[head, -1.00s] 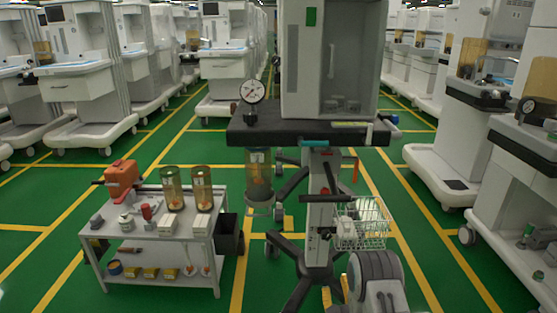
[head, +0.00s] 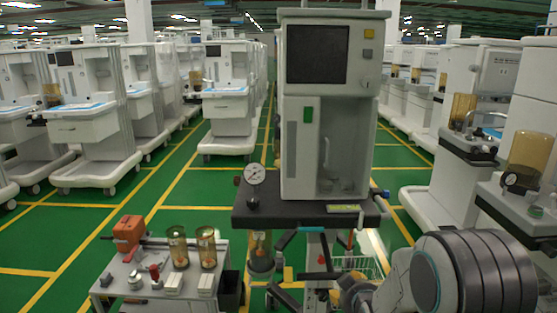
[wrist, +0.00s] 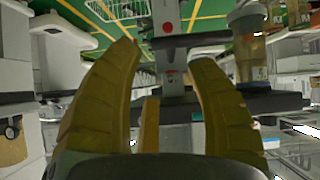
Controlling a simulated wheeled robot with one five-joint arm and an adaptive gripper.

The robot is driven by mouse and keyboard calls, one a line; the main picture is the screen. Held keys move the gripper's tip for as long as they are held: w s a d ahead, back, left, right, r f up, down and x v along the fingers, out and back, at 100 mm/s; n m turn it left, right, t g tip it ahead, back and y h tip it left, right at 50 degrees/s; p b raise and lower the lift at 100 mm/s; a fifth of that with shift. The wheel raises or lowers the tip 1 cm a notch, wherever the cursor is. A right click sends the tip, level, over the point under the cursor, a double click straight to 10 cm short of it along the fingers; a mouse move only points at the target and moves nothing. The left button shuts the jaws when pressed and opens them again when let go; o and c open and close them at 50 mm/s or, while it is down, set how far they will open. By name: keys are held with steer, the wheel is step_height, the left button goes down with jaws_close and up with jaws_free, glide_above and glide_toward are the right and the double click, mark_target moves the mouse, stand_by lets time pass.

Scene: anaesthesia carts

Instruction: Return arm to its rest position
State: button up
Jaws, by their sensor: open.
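My gripper (wrist: 166,54) shows in the wrist view with its two yellow-brown fingers spread apart and nothing between them. Beyond the fingers is the anaesthesia cart's column, and the picture there looks upside down. In the head view my arm's grey, ribbed links fill the lower right, in front of the anaesthesia cart (head: 331,110). The gripper itself is hidden or outside the head view. The cart has a dark screen, a cabinet and a black shelf (head: 290,214) with a round gauge (head: 255,174).
A grey side table (head: 150,303) at lower left bears an orange tool case (head: 129,232) and two amber canisters (head: 178,246). A wire basket (head: 362,265) hangs on the cart, close to my arm. Rows of white machines (head: 90,115) line both sides, with green floor aisles between.

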steer(key=s+r+g+p, duration=0.2)
steer(key=s+r+p, duration=0.4)
steer(key=s+r, duration=0.3)
steer(key=s+r+g+p, duration=0.2)
steer(key=s+r+p, duration=0.35)
steer(key=r, duration=0.55)
steer(key=s+r+g+p, duration=0.1)
steer(key=s+r+p, duration=0.2)
steer(key=s, duration=0.5)
steer(key=s+r+m+g+p, duration=0.1)
steer(key=s+r+g+p, duration=0.1)
steer(key=s+r+p, duration=0.2)
steer(key=s+r, duration=0.2)
steer(key=s, duration=0.2)
steer(key=shift+s+m, duration=0.3)
steer(key=shift+s, duration=0.1)
